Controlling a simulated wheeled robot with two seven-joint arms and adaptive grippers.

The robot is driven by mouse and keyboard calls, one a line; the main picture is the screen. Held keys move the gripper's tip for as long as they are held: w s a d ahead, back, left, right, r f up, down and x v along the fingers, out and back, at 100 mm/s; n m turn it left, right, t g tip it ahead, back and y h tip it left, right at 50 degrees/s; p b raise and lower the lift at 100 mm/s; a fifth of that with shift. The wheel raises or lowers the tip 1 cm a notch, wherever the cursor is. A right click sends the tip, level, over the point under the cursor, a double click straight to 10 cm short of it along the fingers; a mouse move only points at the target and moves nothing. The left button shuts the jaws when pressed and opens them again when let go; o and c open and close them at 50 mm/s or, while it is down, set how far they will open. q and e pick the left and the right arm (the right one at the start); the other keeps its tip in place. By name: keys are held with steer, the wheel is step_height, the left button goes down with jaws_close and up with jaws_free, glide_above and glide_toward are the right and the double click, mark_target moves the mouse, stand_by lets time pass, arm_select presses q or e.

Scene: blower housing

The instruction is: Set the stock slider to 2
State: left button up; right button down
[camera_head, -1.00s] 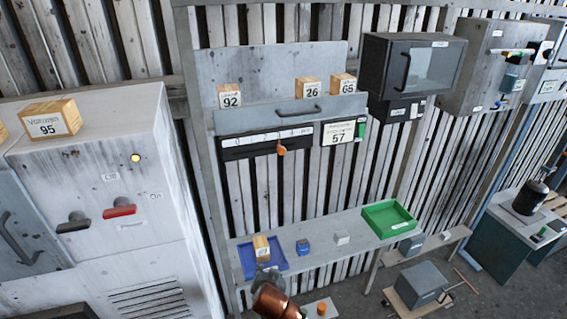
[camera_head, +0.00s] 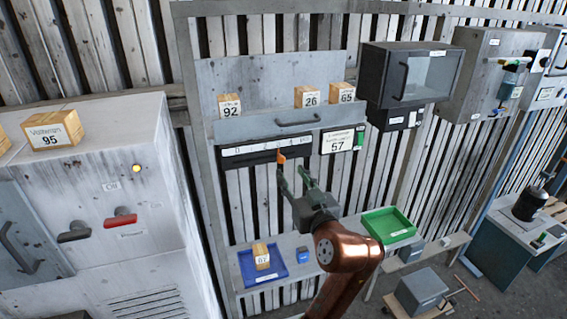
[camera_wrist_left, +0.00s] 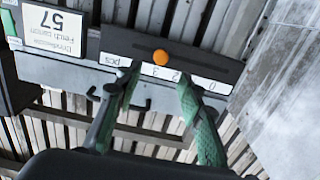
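The stock slider is a dark slotted rail (camera_head: 240,159) below the grey shelf, with a white number strip (camera_head: 234,149) marked from 0 to "pcs". Its orange knob (camera_head: 281,157) stands right of the middle, toward the higher numbers; the exact mark is unclear. In the left wrist view the scale appears upside down, and the knob (camera_wrist_left: 160,57) lies just beyond and between the fingertips. My left gripper (camera_head: 295,178) is open, with green-tipped fingers pointing up at the rail just below the knob. It holds nothing, and no contact shows. My right gripper is not in view.
A display panel reading 57 (camera_head: 337,143) sits right of the rail. Numbered wooden blocks stand on the shelf above. Below, a bench carries a blue tray (camera_head: 246,274) with a block in it, a blue block (camera_head: 303,256) and a green tray (camera_head: 399,231).

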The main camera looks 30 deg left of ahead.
mark_target(282, 160)
arm_select(q)
steer(key=p+x, duration=0.2)
steer(key=x, duration=0.4)
steer(key=shift+w+a, duration=0.1)
steer(key=shift+a, duration=0.05)
steer(key=shift+w+a+f, duration=0.1)
steer(key=shift+w+a, duration=0.2)
steer(key=shift+w, duration=0.05)
steer(key=shift+c, duration=0.2)
jaws_close()
